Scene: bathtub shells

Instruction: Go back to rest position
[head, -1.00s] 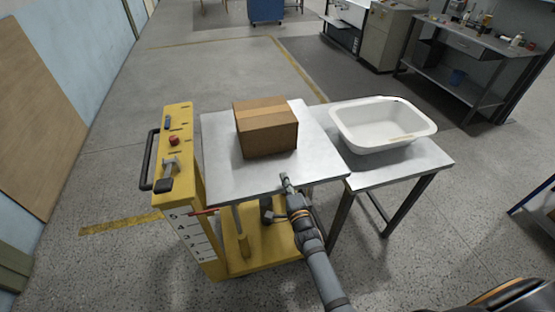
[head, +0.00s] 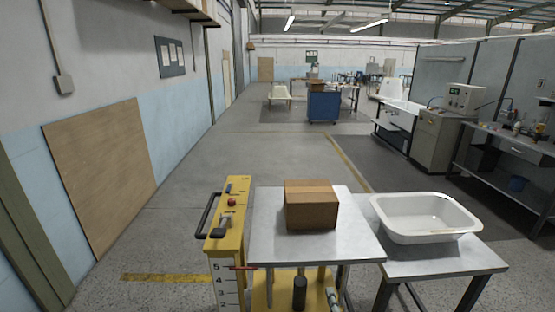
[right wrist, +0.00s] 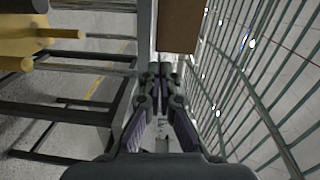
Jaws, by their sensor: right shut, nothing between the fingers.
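My right gripper (head: 333,297) shows only in part at the bottom edge of the head view, below the front edge of the lift table's top. In the right wrist view its two fingers (right wrist: 160,70) come together at the tips, shut with nothing between them. My left gripper is not in view.
A cardboard box (head: 311,207) sits on the metal top of a yellow lift table (head: 226,250). A white tub shell (head: 425,222) rests on a metal table (head: 470,262) to its right. Open floor lies behind them, with a blue cabinet (head: 323,107) farther back.

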